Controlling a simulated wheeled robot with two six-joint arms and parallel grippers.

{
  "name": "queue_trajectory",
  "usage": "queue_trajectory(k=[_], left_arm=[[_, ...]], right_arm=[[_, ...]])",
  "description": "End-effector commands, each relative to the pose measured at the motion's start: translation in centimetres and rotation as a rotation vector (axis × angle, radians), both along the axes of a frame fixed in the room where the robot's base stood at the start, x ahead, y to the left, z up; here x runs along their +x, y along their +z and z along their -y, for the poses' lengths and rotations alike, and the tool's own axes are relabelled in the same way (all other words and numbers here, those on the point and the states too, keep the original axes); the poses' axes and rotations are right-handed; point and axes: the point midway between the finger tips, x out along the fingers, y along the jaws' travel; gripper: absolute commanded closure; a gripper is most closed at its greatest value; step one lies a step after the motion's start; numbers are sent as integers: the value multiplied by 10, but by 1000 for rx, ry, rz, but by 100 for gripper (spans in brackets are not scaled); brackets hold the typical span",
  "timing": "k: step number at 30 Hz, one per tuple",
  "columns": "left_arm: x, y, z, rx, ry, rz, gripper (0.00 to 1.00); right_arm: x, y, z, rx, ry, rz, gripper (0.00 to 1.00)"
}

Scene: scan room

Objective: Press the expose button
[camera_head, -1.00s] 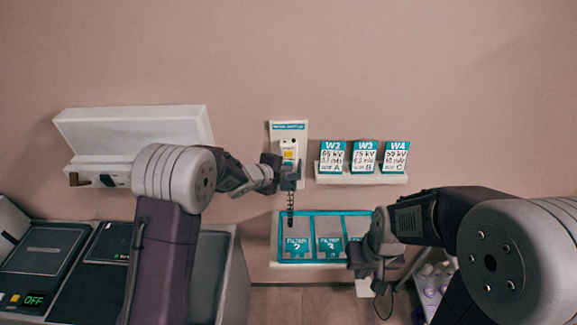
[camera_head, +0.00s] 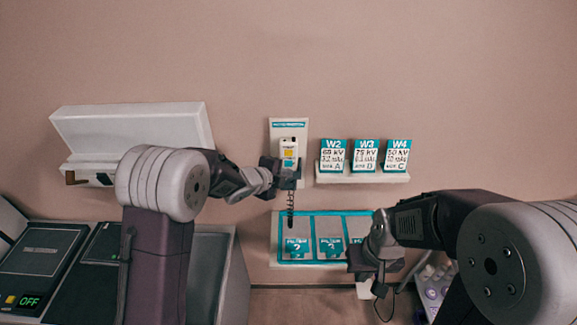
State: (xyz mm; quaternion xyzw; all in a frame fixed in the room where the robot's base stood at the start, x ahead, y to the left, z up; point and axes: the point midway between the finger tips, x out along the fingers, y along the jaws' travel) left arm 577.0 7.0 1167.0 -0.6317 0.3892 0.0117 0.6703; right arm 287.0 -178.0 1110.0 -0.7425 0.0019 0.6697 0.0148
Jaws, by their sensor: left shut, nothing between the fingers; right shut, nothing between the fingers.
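A pale hand control (camera_head: 289,148) with a yellow patch hangs on a white wall plate (camera_head: 275,139) with a teal label. Its small marks are too fine to read, so I cannot tell which part is the expose button. My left gripper (camera_head: 290,182) is shut and empty at the lower end of the control, covering part of it; I cannot tell whether it touches. A coiled cord (camera_head: 290,207) hangs below. My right gripper (camera_head: 366,284) is shut and empty, low in front of the right end of a teal-framed tray.
A small shelf (camera_head: 362,178) holds cards W2, W3 and W4 right of the control. The teal-framed tray (camera_head: 313,213) with filter tags is below. A white wall unit (camera_head: 130,122) is at left, above a dark console (camera_head: 40,258) reading OFF.

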Motion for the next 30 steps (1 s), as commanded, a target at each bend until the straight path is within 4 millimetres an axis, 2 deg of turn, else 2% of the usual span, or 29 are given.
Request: queue_trajectory(k=[3, 13, 30], left_arm=[[-13, -4, 0, 0, -1, 1, 100], [-42, -2, 0, -1, 0, 1, 100], [-45, -1, 0, 1, 0, -1, 100]], right_arm=[[0, -14, 0, 0, 0, 0, 100], [0, -31, 0, 0, 0, 0, 100], [0, -30, 0, 0, 0, 0, 100]])
